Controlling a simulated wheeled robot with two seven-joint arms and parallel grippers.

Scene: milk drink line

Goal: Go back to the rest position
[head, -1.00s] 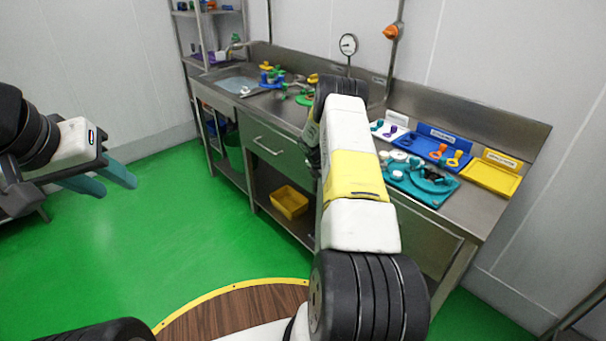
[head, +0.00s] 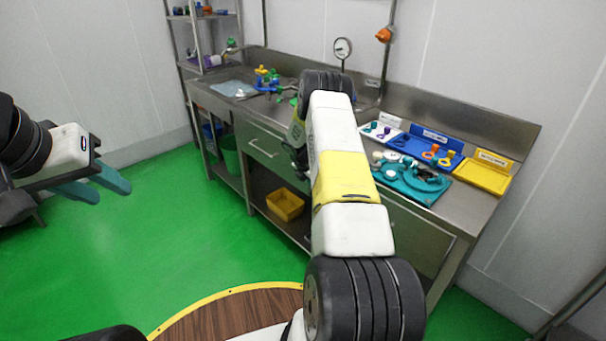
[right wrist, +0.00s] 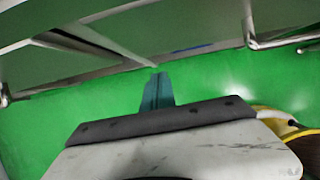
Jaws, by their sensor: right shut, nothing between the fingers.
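My left gripper (head: 112,194) is at the left in the head view, with its two teal fingers apart and empty over the green floor. My right arm (head: 345,175) reaches forward in the middle of the head view, in front of the steel counter. Its gripper is mostly hidden there behind the arm. In the right wrist view, my right gripper (right wrist: 158,78) has its teal fingers together with nothing between them. It points over green floor, near the metal frame below the counter.
The steel counter (head: 480,205) carries a teal fixture (head: 425,195), a blue tray (head: 412,150) and a yellow tray (head: 485,178). A yellow bin (head: 285,204) sits on its lower shelf. A steel rack (head: 205,40) stands at the back. Floor at left is open.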

